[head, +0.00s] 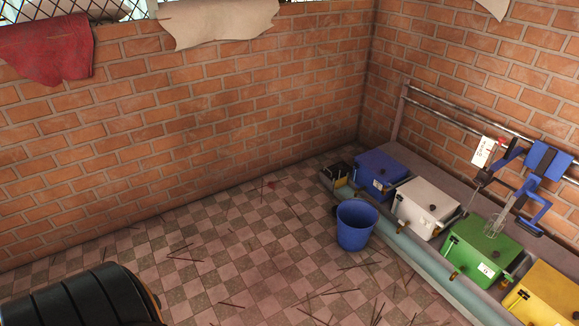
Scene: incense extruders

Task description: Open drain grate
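I cannot make out a drain grate for certain in the head view. A small dark box with a yellowish front (336,175) sits at the far end of a grey-green pipe or channel (408,246), near the wall corner. A blue bucket (357,226) stands upright on the floor beside this channel. It hides part of the floor and channel behind it. Neither of my grippers shows in the view.
Blue (381,174), white (427,204), green (482,250) and yellow (545,297) lidded boxes line the right side. A blue-framed device (535,180) is above them. Thin sticks litter the checkered floor (150,255). A black ribbed object (85,298) fills the bottom left.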

